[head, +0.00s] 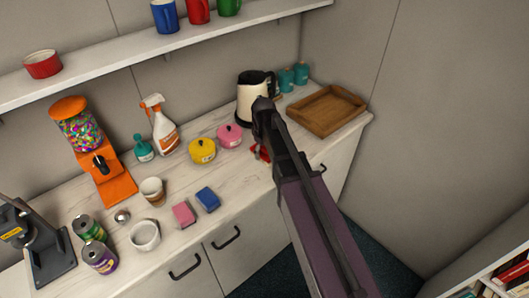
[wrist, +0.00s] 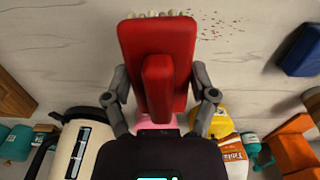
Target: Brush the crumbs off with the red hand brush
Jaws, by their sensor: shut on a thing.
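My gripper (wrist: 160,98) is shut on the red hand brush (wrist: 155,45), with one grey finger on each side of it. The brush's pale bristles show at its far end, at the top of the wrist view. Small reddish-brown crumbs (wrist: 228,22) lie scattered on the light worktop to the right of the bristles. In the head view my gripper (head: 262,135) is over the worktop near the kettle, and a bit of the red brush (head: 261,153) shows below it. I cannot make out the crumbs there, nor whether the bristles touch the worktop.
The kettle (head: 246,105), pink pot (head: 230,137) and yellow pot (head: 202,151) stand close behind my gripper. A wooden tray (head: 345,120) is to the right. A blue sponge (head: 208,199) and a pink sponge (head: 184,215) lie to the left, near the front edge.

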